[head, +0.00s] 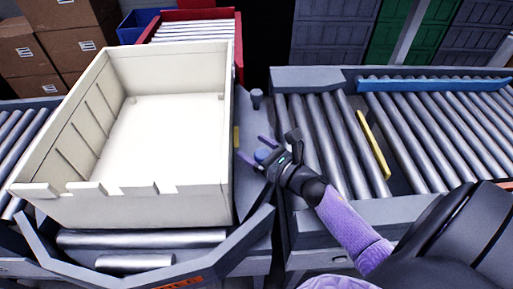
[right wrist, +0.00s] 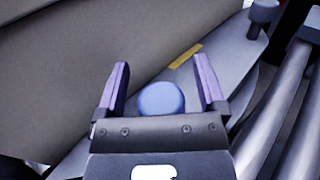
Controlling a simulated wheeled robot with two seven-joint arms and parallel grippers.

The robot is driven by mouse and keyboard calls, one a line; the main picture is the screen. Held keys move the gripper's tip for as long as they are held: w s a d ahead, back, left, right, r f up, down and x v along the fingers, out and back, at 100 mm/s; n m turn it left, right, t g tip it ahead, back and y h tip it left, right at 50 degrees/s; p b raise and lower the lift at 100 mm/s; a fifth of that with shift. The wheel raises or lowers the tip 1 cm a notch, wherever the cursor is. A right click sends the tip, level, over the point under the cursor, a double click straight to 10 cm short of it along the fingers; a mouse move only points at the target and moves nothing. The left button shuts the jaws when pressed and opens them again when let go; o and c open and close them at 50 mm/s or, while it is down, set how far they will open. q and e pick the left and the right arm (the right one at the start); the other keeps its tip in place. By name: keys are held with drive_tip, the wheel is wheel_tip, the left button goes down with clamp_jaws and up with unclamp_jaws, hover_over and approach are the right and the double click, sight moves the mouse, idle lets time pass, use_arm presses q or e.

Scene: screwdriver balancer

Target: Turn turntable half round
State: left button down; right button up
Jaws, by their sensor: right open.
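The turntable (head: 250,195) is a grey deck with rollers, and a large empty cream bin (head: 160,212) sits on it. A grey peg (head: 257,98) stands near the deck's far right corner; it also shows in the right wrist view (right wrist: 263,16). My right gripper (head: 254,148) is open at the deck's right side, beside the bin. A blue rounded knob (head: 262,155) lies between its two purple fingers; it shows in the right wrist view (right wrist: 161,99) with gaps on both sides. What the knob is fixed to is hidden. My left gripper is out of view.
A roller conveyor (head: 335,145) with a yellow strip (head: 374,145) and a blue rail (head: 430,84) lies to the right. Another conveyor (head: 12,140) is at the left. A red-framed conveyor (head: 190,14) and cardboard boxes (head: 60,50) stand behind.

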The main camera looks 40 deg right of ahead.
drive_tip(key=shift+c, duration=0.3)
clamp_jaws()
